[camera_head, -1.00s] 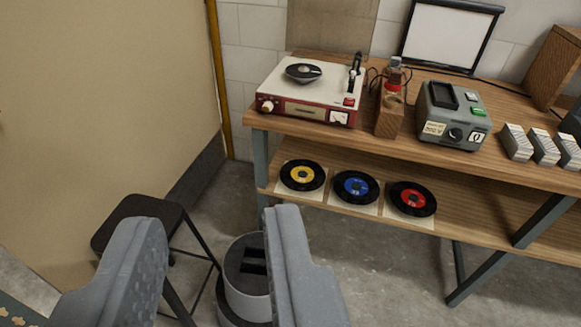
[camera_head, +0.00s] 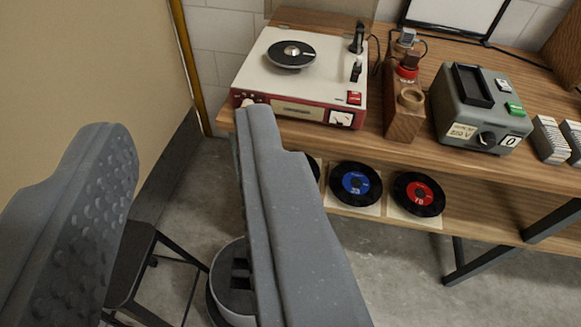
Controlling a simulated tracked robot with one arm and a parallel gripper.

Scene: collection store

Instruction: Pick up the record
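My gripper (camera_head: 180,120) is open, with its two grey fingers wide apart and nothing between them. Its right finger covers part of the lower shelf. Three small black records lie on pale sleeves on that shelf: one with a blue label (camera_head: 356,184), one with a red label (camera_head: 418,194), and one at the left mostly hidden behind the finger, with only its black edge (camera_head: 314,167) showing. The record player (camera_head: 330,75) stands on the table above, with a dark disc (camera_head: 291,54) on its top. My gripper appears in front of the table's left end, apart from the records.
A grey device with a dial (camera_head: 480,108) and a wooden block holding a red-collared tool (camera_head: 405,112) stand right of the player. A black stool (camera_head: 130,265) and a grey cylindrical bin (camera_head: 233,280) stand on the floor below. A beige panel closes off the left.

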